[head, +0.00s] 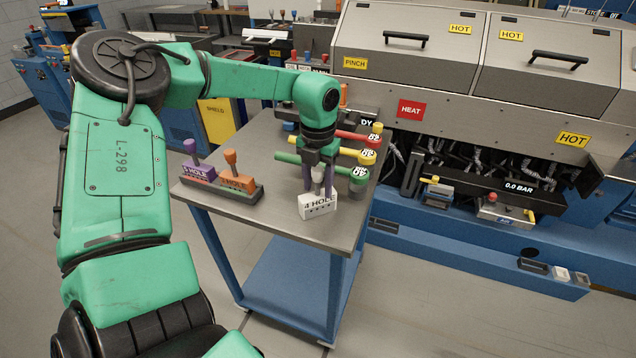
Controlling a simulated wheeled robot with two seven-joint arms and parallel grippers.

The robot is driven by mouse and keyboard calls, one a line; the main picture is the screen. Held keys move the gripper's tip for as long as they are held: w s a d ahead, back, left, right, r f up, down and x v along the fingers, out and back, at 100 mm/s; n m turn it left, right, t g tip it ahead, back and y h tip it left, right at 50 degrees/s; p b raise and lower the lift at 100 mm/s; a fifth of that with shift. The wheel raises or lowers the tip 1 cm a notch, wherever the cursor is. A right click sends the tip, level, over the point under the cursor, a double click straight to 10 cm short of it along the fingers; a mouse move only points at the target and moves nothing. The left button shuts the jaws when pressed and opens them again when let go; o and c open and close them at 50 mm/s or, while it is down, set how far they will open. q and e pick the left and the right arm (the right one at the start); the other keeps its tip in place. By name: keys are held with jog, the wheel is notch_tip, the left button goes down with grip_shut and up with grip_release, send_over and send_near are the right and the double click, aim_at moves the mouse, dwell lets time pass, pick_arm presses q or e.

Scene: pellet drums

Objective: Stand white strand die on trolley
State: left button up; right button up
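The white strand die (318,207), marked "4 HOLE", is upright at the front right of the grey trolley top (270,215). Its base looks to be on the top, though any small gap beneath is hard to tell. My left gripper (318,186) points straight down over it, with one finger on each side of its pale handle. Whether the fingers press on the handle or stand just clear of it is too small to tell. My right gripper is out of view.
A dark rack (240,194) left on the trolley holds a purple "5 HOLE" die (199,167) and an orange die (235,178). Green (325,167), yellow (345,151) and red (357,136) handled tools lie just behind my gripper. A machine with "HOT" signs (573,139) stands right.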

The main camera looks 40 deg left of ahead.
pick_arm(q)
jog(key=shift+r, duration=0.15)
jog(key=shift+w+r, duration=0.1)
jog(key=shift+r, duration=0.15)
notch_tip(320, 180, up, 12)
jog(key=shift+f+b, duration=0.25)
jog(key=shift+b, duration=0.45)
